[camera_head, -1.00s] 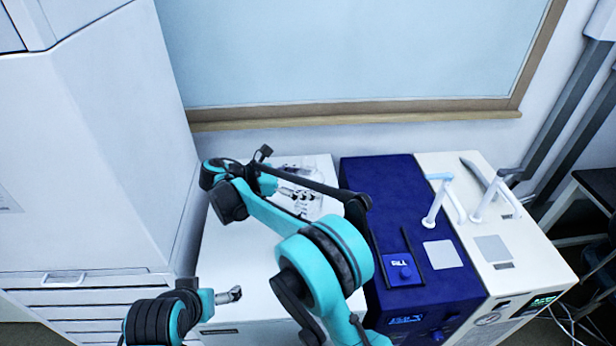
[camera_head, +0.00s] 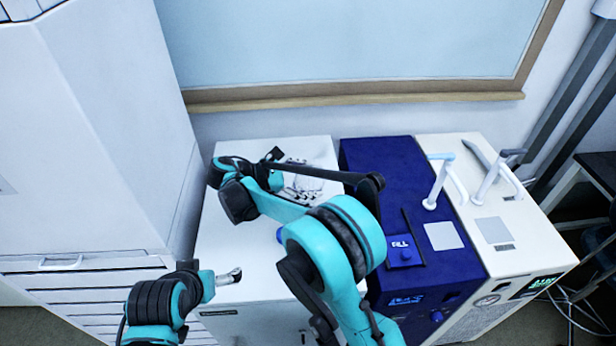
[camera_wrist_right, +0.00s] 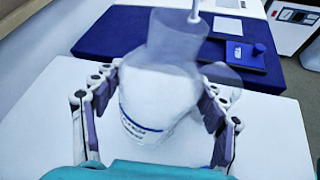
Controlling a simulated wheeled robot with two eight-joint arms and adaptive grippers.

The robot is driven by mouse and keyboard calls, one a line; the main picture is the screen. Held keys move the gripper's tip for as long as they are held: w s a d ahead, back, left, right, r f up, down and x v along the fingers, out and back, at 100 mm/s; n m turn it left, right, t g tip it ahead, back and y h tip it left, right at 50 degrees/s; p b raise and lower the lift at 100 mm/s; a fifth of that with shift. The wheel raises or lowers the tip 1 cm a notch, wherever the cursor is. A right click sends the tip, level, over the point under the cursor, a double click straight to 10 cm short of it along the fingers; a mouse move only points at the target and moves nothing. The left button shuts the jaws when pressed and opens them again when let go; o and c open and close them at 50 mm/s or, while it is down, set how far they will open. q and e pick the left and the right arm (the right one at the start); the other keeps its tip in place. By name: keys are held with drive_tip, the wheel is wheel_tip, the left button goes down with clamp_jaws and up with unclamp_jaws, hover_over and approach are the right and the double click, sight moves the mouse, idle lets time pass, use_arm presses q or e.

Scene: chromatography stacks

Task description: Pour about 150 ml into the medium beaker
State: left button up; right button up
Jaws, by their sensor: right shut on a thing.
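My right gripper (camera_head: 300,192) is over the white cabinet top, its jaws partly hidden by my arm. In the right wrist view, its fingers (camera_wrist_right: 160,105) are shut on the sides of a pale, see-through vessel (camera_wrist_right: 158,98) with blue printing. The vessel's grey translucent part reaches up towards the blue unit in the picture. A rounded translucent shape (camera_wrist_right: 222,76) shows beside it; I cannot tell whether it is a separate beaker. No liquid level can be made out. My left gripper (camera_head: 230,276) is low at the left, away from the vessel; its jaw opening is unclear.
The white cabinet top (camera_head: 222,235) has bare room left of my right arm. A dark blue unit (camera_head: 380,160) with a small blue block (camera_head: 404,252) stands to its right, then a white unit (camera_head: 535,240) with upright white handles. A tall white cabinet (camera_head: 90,150) closes off the left.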

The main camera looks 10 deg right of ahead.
drive_tip(key=shift+s+d+r, duration=0.15)
drive_tip(key=shift+s+r, duration=0.05)
drive_tip(key=shift+r, duration=0.2)
drive_tip(key=shift+f+m+t, duration=0.1)
drive_tip(key=shift+m+t, duration=0.2)
drive_tip(key=shift+s+d+r+m+y+p, duration=0.1)
drive_tip(key=shift+s+r+m+y+p, duration=0.2)
drive_tip(key=shift+y+p, duration=0.2)
drive_tip(key=shift+w, duration=0.15)
drive_tip(key=shift+t, duration=0.3)
drive_tip(key=shift+f+m, duration=0.1)
drive_tip(key=shift+m, duration=0.2)
